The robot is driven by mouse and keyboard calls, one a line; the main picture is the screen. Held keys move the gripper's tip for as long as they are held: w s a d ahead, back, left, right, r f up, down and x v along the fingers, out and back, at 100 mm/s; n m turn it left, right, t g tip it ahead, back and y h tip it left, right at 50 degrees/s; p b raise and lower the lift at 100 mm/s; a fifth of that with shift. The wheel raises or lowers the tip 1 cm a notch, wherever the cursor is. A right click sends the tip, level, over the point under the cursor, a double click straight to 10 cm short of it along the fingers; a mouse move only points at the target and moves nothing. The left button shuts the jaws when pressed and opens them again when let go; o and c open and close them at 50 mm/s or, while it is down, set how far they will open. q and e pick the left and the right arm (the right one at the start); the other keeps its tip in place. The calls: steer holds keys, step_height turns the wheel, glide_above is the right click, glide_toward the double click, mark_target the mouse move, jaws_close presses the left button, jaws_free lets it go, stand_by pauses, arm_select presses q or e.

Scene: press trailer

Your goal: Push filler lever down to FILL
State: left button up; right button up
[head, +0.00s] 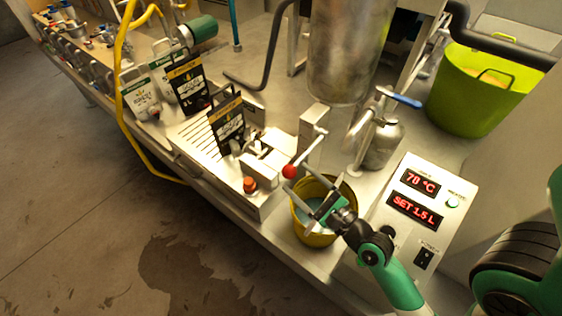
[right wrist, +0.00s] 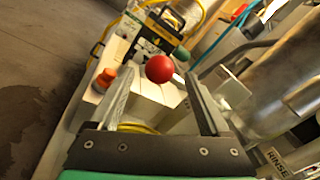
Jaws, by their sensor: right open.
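The filler lever is a thin metal rod ending in a red ball knob (head: 290,171), rising to the upper right toward a pale upright post. My right gripper (head: 308,190) is open over the yellow bucket, just to the lower right of the knob. In the right wrist view the red knob (right wrist: 159,69) appears between the two spread fingers (right wrist: 158,78), slightly beyond their tips. I cannot tell whether any finger touches it. No FILL label is readable. My left gripper is not in view.
A yellow bucket (head: 318,238) stands under my gripper. A control box (head: 408,235) showing 70 °C and SET 1.5 L is on the right. An orange-red cap (head: 250,184) is left of the lever. Black and white pouches (head: 229,124) stand behind, and a steel canister (head: 380,143) stands right.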

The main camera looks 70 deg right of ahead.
steer(key=x, duration=0.7)
steer(key=shift+w+d, duration=0.15)
steer(key=shift+w, duration=0.2)
steer(key=shift+f, duration=0.1)
jaws_close()
